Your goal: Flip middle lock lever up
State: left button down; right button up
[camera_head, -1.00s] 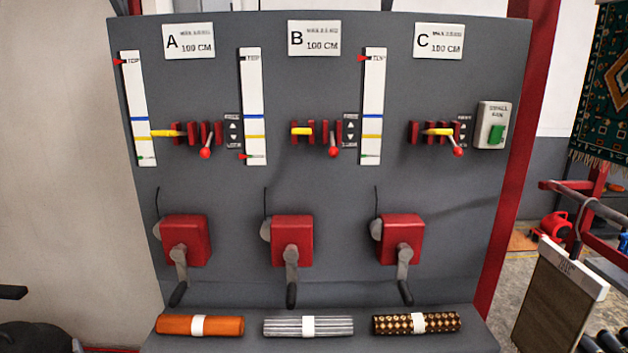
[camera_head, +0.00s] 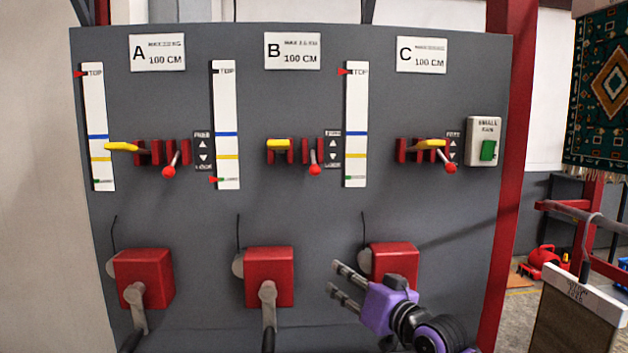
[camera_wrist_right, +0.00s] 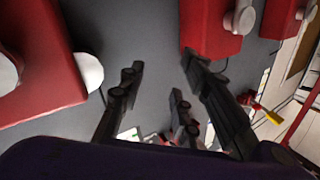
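The middle lock lever (camera_head: 315,169), under label B, is a short metal stick with a red ball end. It points down between red brackets (camera_head: 305,150), beside an arrow plate (camera_head: 333,149). A yellow bar (camera_head: 278,144) sits at the left bracket. My right gripper (camera_head: 334,279) is purple with dark fingers. It is open and empty, below the middle lever and right of the middle red winch box (camera_head: 270,278). In the right wrist view its fingers (camera_wrist_right: 161,66) are spread apart. My left gripper is not in view.
Similar levers, both down, sit under A (camera_head: 169,171) and C (camera_head: 450,168). Red winch boxes at left (camera_head: 145,278) and right (camera_head: 395,258) jut from the grey panel (camera_head: 200,215); my right gripper partly covers the right one.

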notch_tip(320, 180, up, 13)
jog(key=w+m+y+b, duration=0.1)
jog(key=w+y, duration=0.1)
jog(key=w, duration=0.1)
jog(key=m+y+b, duration=0.1)
jog(key=m+y, duration=0.1)
jog(key=y, duration=0.1)
send_near(314, 164)
jog(key=w, duration=0.4)
jog(key=w+a, duration=0.1)
jog(key=w+a+r+m+g+y, duration=0.1)
jog(key=a, duration=0.1)
jog(key=w+a+m+g+p, duration=0.1)
jog(key=a, duration=0.1)
jog(key=shift+w+a+r, duration=0.2)
jog(key=shift+w+r, duration=0.05)
jog(key=shift+w, duration=0.05)
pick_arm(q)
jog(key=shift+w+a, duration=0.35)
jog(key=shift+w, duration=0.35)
pick_arm(e)
jog(key=shift+w+a, duration=0.35)
jog(key=shift+c, duration=0.2)
grip_shut()
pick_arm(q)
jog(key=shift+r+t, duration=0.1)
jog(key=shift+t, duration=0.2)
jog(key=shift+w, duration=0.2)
